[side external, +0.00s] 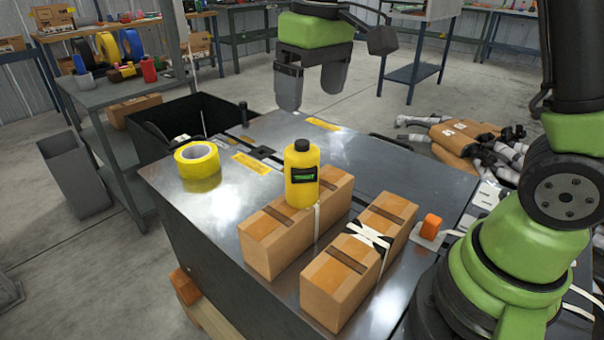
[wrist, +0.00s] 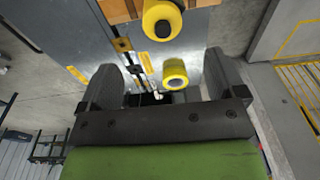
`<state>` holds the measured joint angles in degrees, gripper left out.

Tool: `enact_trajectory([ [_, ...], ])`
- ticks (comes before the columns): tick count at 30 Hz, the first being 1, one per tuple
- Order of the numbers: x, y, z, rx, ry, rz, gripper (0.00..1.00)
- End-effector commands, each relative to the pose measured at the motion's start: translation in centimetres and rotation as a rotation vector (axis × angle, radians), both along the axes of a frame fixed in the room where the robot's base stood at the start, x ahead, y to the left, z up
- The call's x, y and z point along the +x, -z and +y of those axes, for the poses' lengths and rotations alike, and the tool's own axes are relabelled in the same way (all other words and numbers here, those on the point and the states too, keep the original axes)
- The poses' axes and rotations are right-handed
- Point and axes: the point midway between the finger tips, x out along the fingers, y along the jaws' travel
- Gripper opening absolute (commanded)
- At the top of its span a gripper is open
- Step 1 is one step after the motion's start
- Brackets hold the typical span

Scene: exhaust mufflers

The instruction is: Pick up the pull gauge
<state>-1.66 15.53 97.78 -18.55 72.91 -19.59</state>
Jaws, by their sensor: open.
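The pull gauge (side external: 301,178) looks like a yellow upright body with a black top and a dark panel with green on its front. It stands on the rear brown box on the metal table. In the wrist view the yellow body with its black top (wrist: 162,18) shows at the top edge, beyond the fingers. My gripper (side external: 312,88) is open and empty. It hangs above the far side of the table, higher than the gauge and apart from it. In the wrist view both fingers of my gripper (wrist: 166,80) are spread wide.
A yellow tape roll (side external: 197,160) lies on the table left of the gauge; it shows between my fingers in the wrist view (wrist: 175,72). A second brown box (side external: 335,288) with white strapping lies in front. An orange block (side external: 431,226) sits at right. A thin dark post (side external: 243,112) stands at the far edge.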

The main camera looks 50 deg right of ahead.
Motion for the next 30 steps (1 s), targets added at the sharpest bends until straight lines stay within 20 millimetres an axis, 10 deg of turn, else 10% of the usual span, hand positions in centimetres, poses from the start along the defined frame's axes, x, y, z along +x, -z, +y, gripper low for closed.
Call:
enact_trajectory([
  [30,1.4,12.2,0.6,-0.031,-0.051,0.084,0.89],
])
